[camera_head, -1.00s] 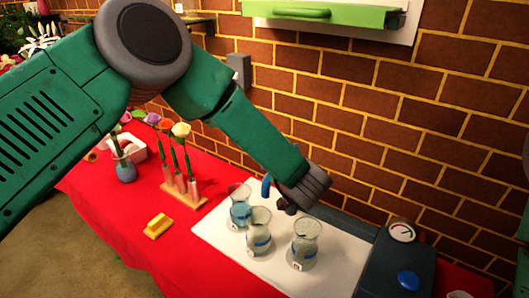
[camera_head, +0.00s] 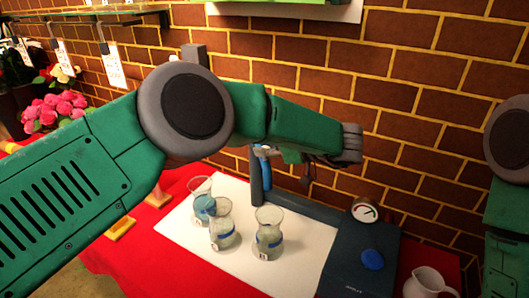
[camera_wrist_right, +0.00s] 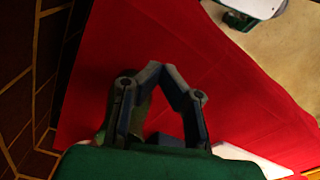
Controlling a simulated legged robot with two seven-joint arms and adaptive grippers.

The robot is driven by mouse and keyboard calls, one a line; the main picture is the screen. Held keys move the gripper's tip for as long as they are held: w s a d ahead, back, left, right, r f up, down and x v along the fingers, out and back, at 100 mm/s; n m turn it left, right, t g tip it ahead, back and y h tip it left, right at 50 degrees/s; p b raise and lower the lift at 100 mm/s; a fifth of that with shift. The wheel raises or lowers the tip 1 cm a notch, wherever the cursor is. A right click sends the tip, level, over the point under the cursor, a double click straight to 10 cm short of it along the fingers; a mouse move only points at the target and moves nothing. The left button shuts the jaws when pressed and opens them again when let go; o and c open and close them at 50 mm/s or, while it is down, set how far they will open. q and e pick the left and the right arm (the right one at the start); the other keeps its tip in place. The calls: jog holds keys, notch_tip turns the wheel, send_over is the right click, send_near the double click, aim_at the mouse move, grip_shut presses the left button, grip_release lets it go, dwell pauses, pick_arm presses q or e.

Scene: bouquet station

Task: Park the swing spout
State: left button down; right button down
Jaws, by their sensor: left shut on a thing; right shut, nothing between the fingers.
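The swing spout (camera_head: 262,157), with a blue part, rises at the back of the dark station beside the white board. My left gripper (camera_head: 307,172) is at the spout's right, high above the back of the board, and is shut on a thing. It appears to be the spout's arm, but my wrist and dark fingers hide the contact. My right gripper (camera_wrist_right: 160,68) is shut and empty, its fingertips meeting above red cloth in the right wrist view. Only my right arm shows at the head view's right edge.
Several glass vessels, one of them a beaker (camera_head: 269,234), stand on the white board (camera_head: 300,272). A gauge (camera_head: 364,211) and blue button (camera_head: 372,260) are on the dark station. A white pitcher (camera_head: 430,283) is at lower right. The brick wall is close behind.

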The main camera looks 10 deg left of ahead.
pick_arm(q)
jog(key=shift+w+d, duration=0.1)
jog(key=shift+d, duration=0.2)
jog(key=c, duration=1.3)
grip_release()
jog(key=shift+c, duration=0.2)
jog(key=v, duration=0.7)
jog(key=shift+d, duration=0.3)
